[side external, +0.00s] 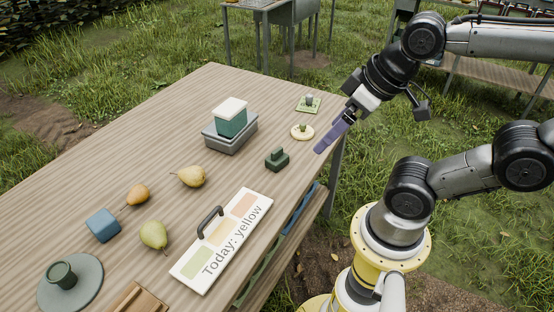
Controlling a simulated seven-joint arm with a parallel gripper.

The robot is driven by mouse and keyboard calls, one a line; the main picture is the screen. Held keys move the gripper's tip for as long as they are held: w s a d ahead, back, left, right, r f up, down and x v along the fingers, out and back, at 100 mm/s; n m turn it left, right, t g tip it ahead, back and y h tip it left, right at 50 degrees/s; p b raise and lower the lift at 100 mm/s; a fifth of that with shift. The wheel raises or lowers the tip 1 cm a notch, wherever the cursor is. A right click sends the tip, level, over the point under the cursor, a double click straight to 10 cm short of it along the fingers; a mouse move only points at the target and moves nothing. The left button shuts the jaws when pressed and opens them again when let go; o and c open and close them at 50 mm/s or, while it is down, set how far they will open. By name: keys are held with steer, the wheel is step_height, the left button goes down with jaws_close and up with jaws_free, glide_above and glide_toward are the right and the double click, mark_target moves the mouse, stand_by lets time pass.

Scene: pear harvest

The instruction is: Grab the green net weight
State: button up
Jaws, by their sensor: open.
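A dark green block with a raised knob (277,160) stands on the wooden table near its right edge; it looks like the green net weight. My gripper (324,146), with purple fingers, hangs over the table's right edge, up and to the right of the block. It is open, with nothing seen between the fingers, and clear of the block.
A green box with a white lid (231,119) sits on a grey tray (213,136). Pears (191,176), a blue cube (102,224), a handled "Today: yellow" board (190,271) and a dark green cup on a round plate (89,291) lie nearer. Bare table (150,135) is at left.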

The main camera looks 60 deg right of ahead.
steer(key=w+d+r+m, duration=0.2)
steer(key=w+r+m, duration=0.2)
steer(key=w+m, duration=0.5)
steer(key=m+g, duration=0.6)
steer(key=m, duration=0.5)
glide_above(277, 149)
step_height(277, 149, down, 17)
step_height(277, 149, down, 7)
steer(key=shift+s+d+f, duration=0.1)
steer(key=shift+s+d, duration=0.05)
steer(key=shift+a+f, duration=0.2)
steer(key=shift+f, duration=3)
jaws_close()
